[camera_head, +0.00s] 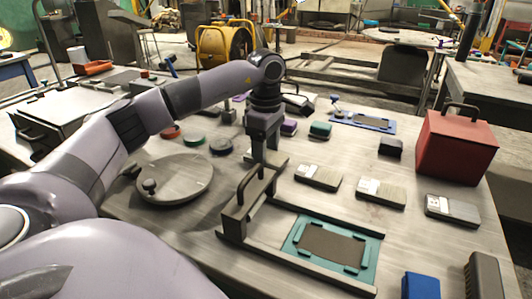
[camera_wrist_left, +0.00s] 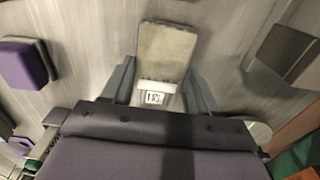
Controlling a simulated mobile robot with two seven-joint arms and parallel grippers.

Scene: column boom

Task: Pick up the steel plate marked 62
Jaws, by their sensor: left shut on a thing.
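Several flat steel plates with white labels lie in a row on the workbench (camera_head: 405,237). Three show clear of my arm: a left one (camera_head: 318,177), a middle one (camera_head: 380,192) and a right one (camera_head: 452,209). Their numbers are too small to read in the head view. My left gripper (camera_head: 264,158) points down at the left end of this row. In the left wrist view it is shut on a steel plate (camera_wrist_left: 165,50), with a finger on each side. This plate's label faces the palm; its digits are blurred. My right gripper is not in view.
A teal fixture (camera_head: 288,243) between dark rails and a dark handled block (camera_head: 238,212) stand in front of the gripper. A round lidded disc (camera_head: 175,185) lies left. A red toolbox (camera_head: 455,148) stands right. Purple (camera_head: 289,127) and green (camera_head: 320,130) blocks lie behind.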

